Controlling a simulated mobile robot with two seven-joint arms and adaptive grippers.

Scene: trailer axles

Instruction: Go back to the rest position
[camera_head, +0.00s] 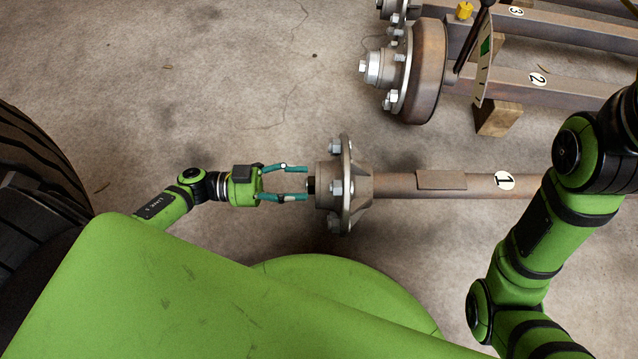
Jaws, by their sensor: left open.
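My left gripper (304,183) is open, with its two teal fingers pointing right at the hub end of the axle marked 1 (398,186). The fingertips are spread above and below the dark end piece of the hub (311,186). I cannot tell whether they touch it. Nothing shows held between the fingers. My right arm rises along the right side and leaves the picture at the right edge. Its gripper is not in view.
The axle marked 2 (560,88), with a rusty brake drum (428,70), lies behind on a wooden block (497,118). The axle marked 3 (560,27) is farther back. A pale plate with a green patch (484,72) stands near the drum. A tyre (38,150) is at left. Concrete floor is clear at upper left.

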